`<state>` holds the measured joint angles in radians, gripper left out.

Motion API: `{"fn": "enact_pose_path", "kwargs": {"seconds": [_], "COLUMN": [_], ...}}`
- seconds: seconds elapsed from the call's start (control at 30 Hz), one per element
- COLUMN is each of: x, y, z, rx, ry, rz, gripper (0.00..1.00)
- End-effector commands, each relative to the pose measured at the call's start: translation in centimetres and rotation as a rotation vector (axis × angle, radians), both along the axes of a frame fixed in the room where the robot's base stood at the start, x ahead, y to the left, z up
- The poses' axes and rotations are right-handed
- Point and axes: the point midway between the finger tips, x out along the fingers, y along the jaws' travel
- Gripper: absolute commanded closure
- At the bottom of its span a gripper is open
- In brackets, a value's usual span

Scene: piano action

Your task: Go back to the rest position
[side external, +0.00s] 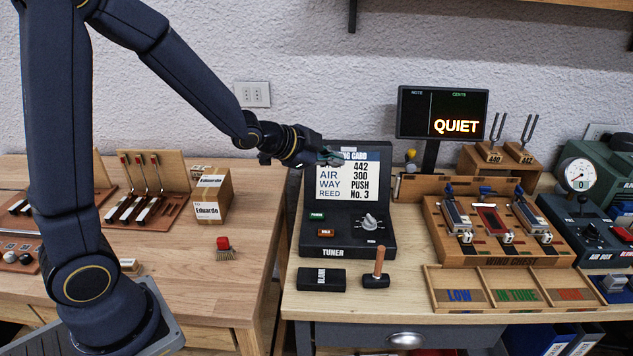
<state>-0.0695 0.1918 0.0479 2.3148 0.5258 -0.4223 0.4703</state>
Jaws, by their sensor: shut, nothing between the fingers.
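My gripper (333,158) is at the end of my outstretched arm, in the middle of the side external view. It is shut and nothing shows in it. It is in front of the top left of the upright card panel of the tuner box (347,252) and hides part of the card's heading. Whether it touches the panel cannot be told from this one view. The card (341,181) reads 442, 300, PUSH and No. 3. My arm rises from its base at the lower left and bends down to the right.
A screen (442,112) reading QUIET stands behind right. The wooden voicing rig (490,230) and a sorting tray (508,290) are right. The left bench holds key models, an Eduardo box (211,195) and a red-topped brush (224,247).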

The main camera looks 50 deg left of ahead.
Motion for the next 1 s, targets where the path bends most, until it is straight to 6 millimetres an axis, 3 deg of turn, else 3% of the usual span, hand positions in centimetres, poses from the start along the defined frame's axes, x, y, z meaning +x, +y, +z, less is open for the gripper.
{"fn": "enact_pose_path", "kwargs": {"seconds": [0.03, 0.1, 0.2, 0.3, 0.4, 0.5, 0.6, 0.77, 1.0], "x": [-0.8, -2.7, -6.5, -11.3, -16.8, -21.6, -24.7, -26.8, -26.9], "y": [0.0, 0.3, 0.9, 1.1, 0.8, 0.0, -0.7, -1.1, -1.1], "z": [3.7, 7.2, 10.9, 12.7, 12.4, 10.3, 7.9, 6.4, 6.4], "rx": [-0.009, -0.038, -0.113, -0.223, -0.357, -0.469, -0.526, -0.551, -0.555], "ry": [-0.047, -0.068, -0.061, -0.011, 0.096, 0.252, 0.413, 0.533, 0.535], "rz": [0.031, 0.098, 0.210, 0.329, 0.450, 0.560, 0.651, 0.726, 0.735], "gripper": [1.00, 1.00, 1.00, 1.00, 1.00, 1.00, 1.00, 1.00, 1.00]}}
